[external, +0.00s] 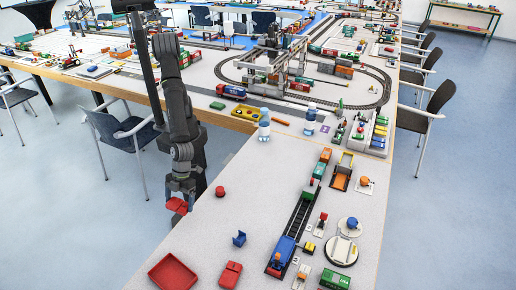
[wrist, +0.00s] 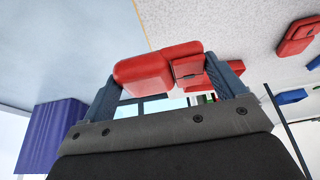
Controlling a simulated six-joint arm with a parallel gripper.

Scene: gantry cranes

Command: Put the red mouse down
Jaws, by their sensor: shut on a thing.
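My gripper (external: 181,192) is shut on a red mouse (external: 176,206), which hangs from the fingertips. In the external view the mouse appears just left of the near table's left edge, against the floor, held up with nothing seen under it. In the wrist view the mouse (wrist: 143,72) lies across between the two blue-grey fingers of my gripper (wrist: 165,66). It has a rounded body and a seam towards the right. The table edge passes behind it.
A red tray (external: 172,273), a red block-like piece (external: 230,275), a blue piece (external: 239,239) and a small red round piece (external: 220,191) stand on the near table (external: 262,200). A train track (external: 301,212) runs to their right. Bare tabletop lies between them.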

